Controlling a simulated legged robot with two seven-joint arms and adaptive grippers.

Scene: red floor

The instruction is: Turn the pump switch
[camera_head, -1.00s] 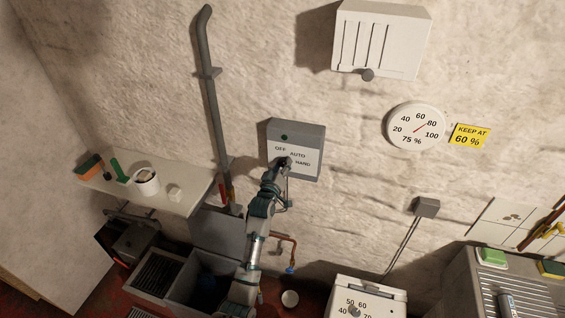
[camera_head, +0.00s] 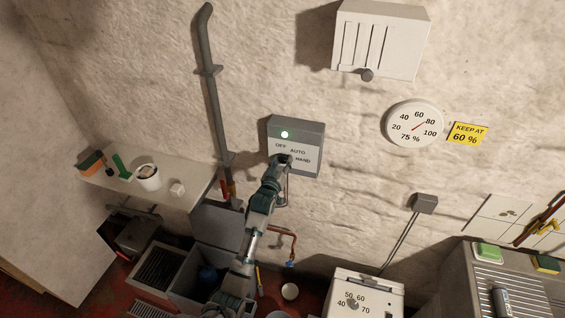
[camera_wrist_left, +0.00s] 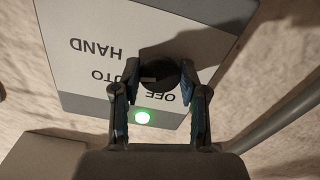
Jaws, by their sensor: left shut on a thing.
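The grey pump switch box (camera_head: 313,136) is mounted on the rough wall, with a white plate reading OFF, AUTO and HAND. Its round green lamp (camera_head: 285,134) is lit, and also glows in the left wrist view (camera_wrist_left: 142,118). My left gripper (camera_head: 281,161) is at the lower left of the plate and covers the knob in the head view. In the left wrist view, where the plate is upside down, my left gripper (camera_wrist_left: 160,88) is shut on the dark round knob (camera_wrist_left: 172,72). A pale mark on the knob's left side faces AUTO. My right gripper is not in view.
A grey pipe (camera_head: 211,110) runs up the wall left of the box. A round gauge (camera_head: 414,124) and a white vented box (camera_head: 381,38) are to the right.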

